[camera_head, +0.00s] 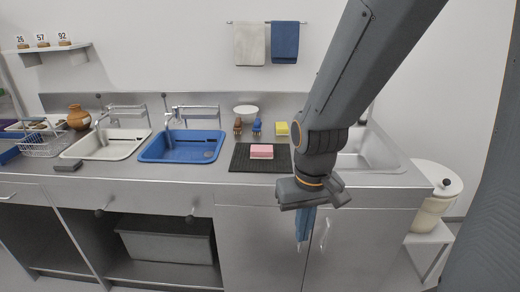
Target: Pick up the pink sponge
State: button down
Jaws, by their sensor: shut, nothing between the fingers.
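The pink sponge (261,151) lies flat on a black mat (246,166) on the steel counter, right of the blue basin. My gripper (301,240) hangs in front of the counter's front edge, pointing down, below the counter top and to the right of the sponge. It is shut and empty, and apart from the sponge. My arm comes in from the upper right and covers part of the counter to the right of the mat.
A yellow sponge (282,128), a blue brush (257,127), a brown brush (238,127) and a white bowl (246,112) stand behind the mat. The blue basin (182,146) is left, a steel sink (385,150) right. Cabinet fronts lie below the counter edge.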

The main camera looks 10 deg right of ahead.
aim_at(262, 152)
jog(key=u, duration=0.2)
jog(key=i, duration=0.95)
jog(key=z, duration=0.3)
